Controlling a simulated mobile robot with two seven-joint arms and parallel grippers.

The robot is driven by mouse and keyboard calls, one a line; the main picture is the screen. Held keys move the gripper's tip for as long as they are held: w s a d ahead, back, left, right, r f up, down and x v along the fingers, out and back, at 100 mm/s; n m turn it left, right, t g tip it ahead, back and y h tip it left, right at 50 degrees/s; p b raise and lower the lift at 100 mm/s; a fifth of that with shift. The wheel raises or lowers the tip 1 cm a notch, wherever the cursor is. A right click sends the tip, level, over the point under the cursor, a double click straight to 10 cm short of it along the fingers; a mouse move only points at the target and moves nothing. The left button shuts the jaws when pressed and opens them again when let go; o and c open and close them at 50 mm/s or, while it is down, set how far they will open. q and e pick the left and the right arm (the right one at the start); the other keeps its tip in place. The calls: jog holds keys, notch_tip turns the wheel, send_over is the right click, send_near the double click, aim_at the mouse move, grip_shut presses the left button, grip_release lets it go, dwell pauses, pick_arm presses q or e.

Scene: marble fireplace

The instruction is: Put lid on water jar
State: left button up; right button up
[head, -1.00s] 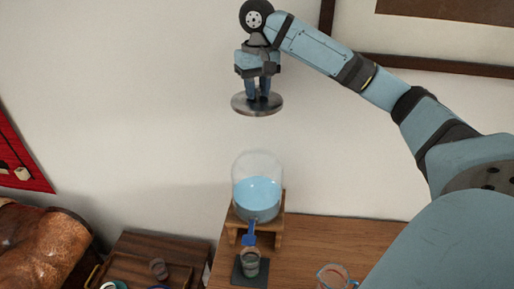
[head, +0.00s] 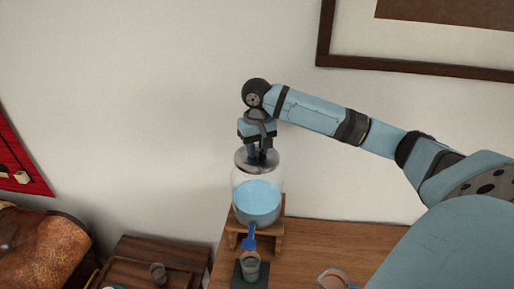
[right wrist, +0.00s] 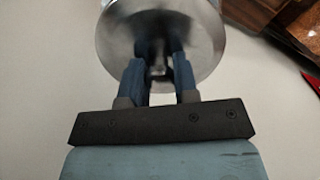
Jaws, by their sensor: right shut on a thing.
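The water jar (head: 257,203) is clear glass, part full of blue water, and stands upright on a small wooden stand (head: 272,236) with a blue tap (head: 250,242) at its front. The round metal lid (head: 244,162) is at the jar's top opening, roughly level; I cannot tell if it is fully seated. My right gripper (head: 257,155) is directly above the jar, shut on the lid's knob. In the right wrist view the lid (right wrist: 197,35) is ahead of the two blue fingers (right wrist: 158,75), which close around its knob. My left gripper is not in view.
A cup (head: 251,268) stands on a dark mat below the tap. A glass (head: 333,280) is at the lower right of the wooden table (head: 310,240). A wooden tray (head: 150,262) with a small cup is at lower left. The wall behind carries a picture frame (head: 420,62).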

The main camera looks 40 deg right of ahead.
aim_at(257, 147)
jog(key=shift+d+f, duration=0.1)
jog(key=shift+f, duration=0.15)
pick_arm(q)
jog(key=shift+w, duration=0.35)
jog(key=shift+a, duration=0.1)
pick_arm(e)
jog(key=o, duration=1)
jog(key=shift+f, duration=0.15)
jog(key=shift+c, duration=0.2)
pick_arm(q)
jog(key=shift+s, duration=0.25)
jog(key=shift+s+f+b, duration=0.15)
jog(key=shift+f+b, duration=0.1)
jog(key=shift+b, duration=0.35)
pick_arm(e)
notch_tip(257, 147, up, 12)
jog(key=shift+r, duration=0.2)
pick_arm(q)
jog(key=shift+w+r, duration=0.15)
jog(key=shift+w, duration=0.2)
